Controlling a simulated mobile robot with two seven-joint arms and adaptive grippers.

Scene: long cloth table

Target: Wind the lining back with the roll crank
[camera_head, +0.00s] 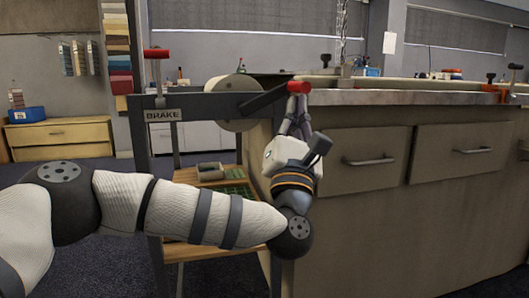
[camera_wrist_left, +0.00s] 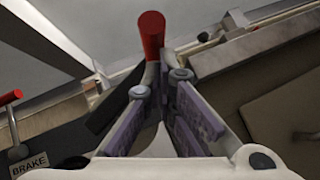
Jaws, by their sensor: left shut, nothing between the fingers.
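The roll crank has a dark arm (camera_head: 265,99) that slants up to a red handle (camera_head: 298,87) at the right end of a dark frame. A pale roll (camera_head: 226,84) sits behind the frame, partly hidden by it. My left gripper (camera_head: 299,103) points up just below the red handle, shut and empty. In the left wrist view the red handle (camera_wrist_left: 152,36) stands just beyond the fingertips of my gripper (camera_wrist_left: 160,82). I cannot tell whether the fingertips touch it. No lining is clearly visible. My right gripper is not in view.
A red-topped brake lever (camera_head: 156,54) stands at the frame's left, above a BRAKE label (camera_head: 163,115). The long table (camera_head: 410,97) with drawers fills the right, close to my gripper. A wooden shelf (camera_head: 205,175) lies low in the frame, behind my arm.

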